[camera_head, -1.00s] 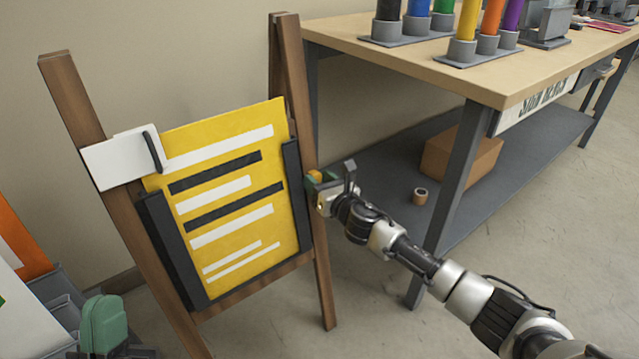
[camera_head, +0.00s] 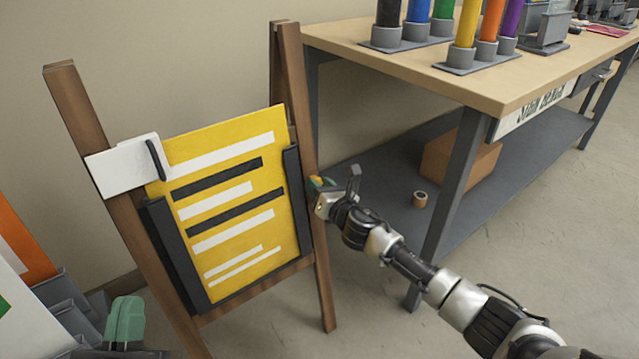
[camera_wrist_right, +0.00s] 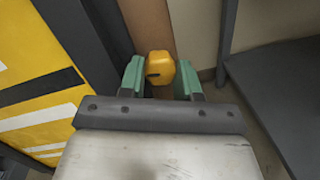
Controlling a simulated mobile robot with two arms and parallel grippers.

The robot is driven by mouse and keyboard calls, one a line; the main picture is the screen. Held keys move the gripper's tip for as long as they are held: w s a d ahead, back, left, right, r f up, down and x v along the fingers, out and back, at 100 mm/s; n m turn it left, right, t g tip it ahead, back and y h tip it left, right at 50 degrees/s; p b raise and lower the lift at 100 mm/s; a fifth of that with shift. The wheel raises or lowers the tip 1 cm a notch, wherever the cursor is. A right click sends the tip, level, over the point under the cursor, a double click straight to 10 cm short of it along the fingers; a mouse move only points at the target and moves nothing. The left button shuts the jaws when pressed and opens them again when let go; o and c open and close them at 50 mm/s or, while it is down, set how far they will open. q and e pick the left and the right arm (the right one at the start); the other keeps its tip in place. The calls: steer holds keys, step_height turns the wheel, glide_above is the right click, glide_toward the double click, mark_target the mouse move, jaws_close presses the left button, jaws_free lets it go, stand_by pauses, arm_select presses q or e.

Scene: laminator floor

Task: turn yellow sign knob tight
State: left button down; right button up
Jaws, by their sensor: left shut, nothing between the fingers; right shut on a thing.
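The yellow sign (camera_head: 235,205) stands on a wooden easel (camera_head: 290,90), between dark side rails. The yellow knob (camera_wrist_right: 160,68) is at the easel's right post, beside the sign's right rail. My right gripper (camera_head: 318,187) reaches it from the right. In the right wrist view, its green fingers (camera_wrist_right: 160,77) stand on either side of the knob, shut on it. The fingers hide part of the knob in the head view. My left gripper (camera_head: 126,318) is at the bottom left, its green fingers together and empty, away from the sign.
A white card with a black strap (camera_head: 128,165) sits on the easel's left post. A workbench (camera_head: 470,88) with coloured rolls stands at the right, with a box (camera_head: 462,155) and a tape roll (camera_head: 420,198) on its shelf. Grey bins (camera_head: 62,300) are at the lower left.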

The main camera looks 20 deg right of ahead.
arm_select(q)
steer(key=s+a+f+g+y+p, duration=0.2)
steer(key=f+g+p, duration=0.1)
steer(key=f+g, duration=0.4)
steer(key=s+a+f+g+y+p, duration=0.2)
steer(key=s+f+g+y, duration=0.1)
steer(key=f+g, duration=0.4)
steer(key=s+a+g+y+p, duration=0.1)
steer(key=s+a+g+p, duration=0.1)
steer(key=s+g+p, duration=0.4)
steer(key=s+p+x, duration=0.1)
steer(key=s+x, duration=0.2)
steer(key=x, duration=0.9)
steer(key=shift+w+f+n, duration=0.35)
steer(key=shift+w+n, duration=0.05)
steer(key=shift+w, duration=0.1)
arm_select(e)
steer(key=shift+r+m+g+h, duration=0.1)
steer(key=shift+m+g+h, duration=0.25)
steer(key=shift+m, duration=2.4)
steer(key=shift+f+m+g+h, duration=0.1)
steer(key=shift+m+g+h, duration=0.25)
steer(key=shift+m, duration=2.45)
steer(key=shift+r+m+g+h, duration=0.1)
steer(key=shift+m+g+h, duration=0.25)
steer(key=shift+m, duration=2.4)
steer(key=o, duration=0.7)
steer(key=shift+c, duration=0.2)
steer(key=shift+s, duration=0.1)
